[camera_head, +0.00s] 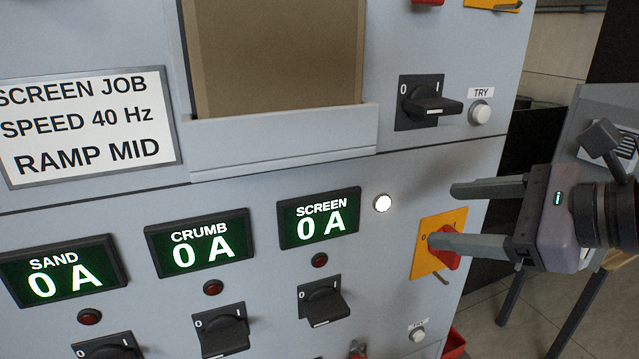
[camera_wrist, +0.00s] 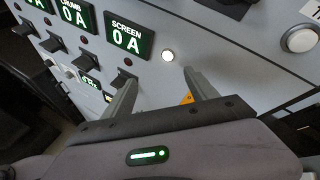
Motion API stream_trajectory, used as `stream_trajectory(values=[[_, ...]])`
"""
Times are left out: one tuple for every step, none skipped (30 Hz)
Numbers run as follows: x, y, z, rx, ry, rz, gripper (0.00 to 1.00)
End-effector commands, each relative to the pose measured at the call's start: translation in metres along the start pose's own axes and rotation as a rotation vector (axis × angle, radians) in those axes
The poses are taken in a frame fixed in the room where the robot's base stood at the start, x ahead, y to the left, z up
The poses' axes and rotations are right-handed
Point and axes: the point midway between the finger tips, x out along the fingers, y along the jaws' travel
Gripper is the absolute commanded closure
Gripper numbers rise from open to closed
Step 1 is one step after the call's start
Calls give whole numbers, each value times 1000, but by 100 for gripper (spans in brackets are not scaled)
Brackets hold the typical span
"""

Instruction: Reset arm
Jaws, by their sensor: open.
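My gripper (camera_head: 445,215) is at the right of the head view, with its two grey fingers apart and pointing left toward the control panel (camera_head: 235,200). Nothing is between the fingers. In the head view the lower finger overlaps the red rotary switch (camera_head: 449,255) on its yellow plate; I cannot tell whether they touch. In the wrist view the fingers (camera_wrist: 160,88) reach toward the panel face, with a lit white lamp (camera_wrist: 168,56) beyond them and a bit of yellow plate (camera_wrist: 187,98) by the right finger.
The SAND (camera_head: 70,273), CRUMB (camera_head: 199,242) and SCREEN (camera_head: 319,217) displays read 0 A. Black rotary switches (camera_head: 323,303) sit below them. Another black switch (camera_head: 420,101) and a TRY button (camera_head: 480,112) are above. A grey table (camera_head: 590,120) stands behind my arm at right.

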Motion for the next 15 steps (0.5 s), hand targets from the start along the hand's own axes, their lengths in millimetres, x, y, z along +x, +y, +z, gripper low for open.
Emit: stream_trajectory(values=[[5,5,-4,-18,6,13,33],[7,8,-5,-28,9,19,33],[9,10,-6,-38,13,25,33],[10,11,-7,-44,15,30,33],[11,13,-8,-50,17,35,33],[16,18,-12,-66,26,47,33],[22,26,-18,-90,38,63,33],[31,36,-27,-125,54,88,33],[47,57,-44,-194,86,135,33],[60,79,-59,-258,115,170,33],[73,104,-76,-335,146,210,33],[90,139,-102,-454,188,270,33],[100,165,-122,-553,219,315,33],[110,189,-142,-658,247,359,33],[120,219,-169,-803,278,416,33]])
